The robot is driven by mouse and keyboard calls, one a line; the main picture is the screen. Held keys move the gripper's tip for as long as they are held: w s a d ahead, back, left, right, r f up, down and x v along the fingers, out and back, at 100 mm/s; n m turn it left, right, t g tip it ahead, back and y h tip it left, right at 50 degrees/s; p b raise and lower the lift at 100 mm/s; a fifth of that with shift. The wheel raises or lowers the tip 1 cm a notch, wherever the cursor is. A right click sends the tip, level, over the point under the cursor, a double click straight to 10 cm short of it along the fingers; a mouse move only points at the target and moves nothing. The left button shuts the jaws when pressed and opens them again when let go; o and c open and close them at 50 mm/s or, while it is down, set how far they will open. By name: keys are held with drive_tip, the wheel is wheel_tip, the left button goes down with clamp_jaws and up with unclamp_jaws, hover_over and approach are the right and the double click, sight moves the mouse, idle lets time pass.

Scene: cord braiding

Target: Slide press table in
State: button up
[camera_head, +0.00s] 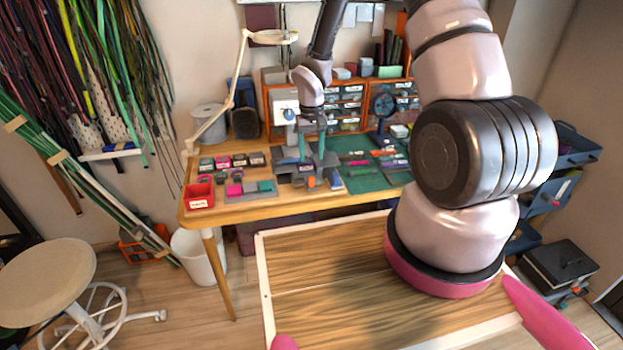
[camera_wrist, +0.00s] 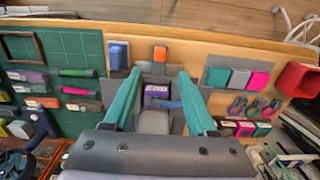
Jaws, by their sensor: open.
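The press is a small grey fixture on the workbench, at its front middle in the head view (camera_head: 290,181); its grey base with an orange block (camera_wrist: 159,54) shows in the wrist view. My gripper (camera_wrist: 159,76) has teal fingers and is open, pointing down over the fixture. The fingers stand apart on either side of a grey part with a purple piece (camera_wrist: 156,92) on it. I cannot tell whether either finger touches it. In the head view my gripper (camera_head: 311,158) hides part of the fixture. Which part is the sliding table is not clear.
A blue block (camera_wrist: 119,55) sits beside the orange one. A green cutting mat (camera_head: 365,178) with tools lies right of the fixture. Coloured blocks (camera_head: 236,188) and a red bin (camera_head: 199,195) lie left. Drawer units (camera_head: 345,105) and a lamp (camera_head: 238,75) stand behind.

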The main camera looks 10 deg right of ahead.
sight(311, 178)
wheel_tip(311, 178, down, 10)
drive_tip(key=shift+r, duration=0.15)
idle(0.3)
clamp_jaws()
